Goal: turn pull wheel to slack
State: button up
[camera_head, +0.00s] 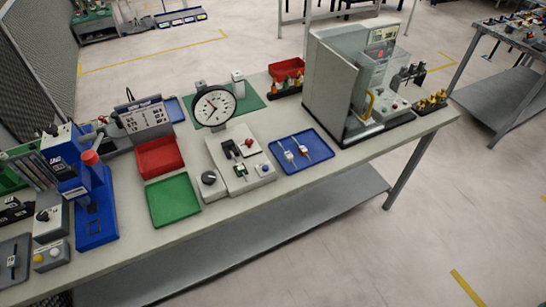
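A round black knob (209,177) sits on a small grey box at the front of the table, left of a light grey tester (240,160). It may be the pull wheel; no label on it can be read. Its pointer position is too small to tell. The tester carries a dark clamp-like part, a red part, a green part and a blue button. My gripper is not in view.
A green tray (173,200) lies left of the knob, with a red bin (159,157) behind it. A blue tray (301,151) with small parts lies right of the tester. A blue press (95,210) stands left and a clear-walled machine (349,85) right. Floor in front is clear.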

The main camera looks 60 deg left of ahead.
aim_at(209, 177)
jog(key=u, duration=2.25)
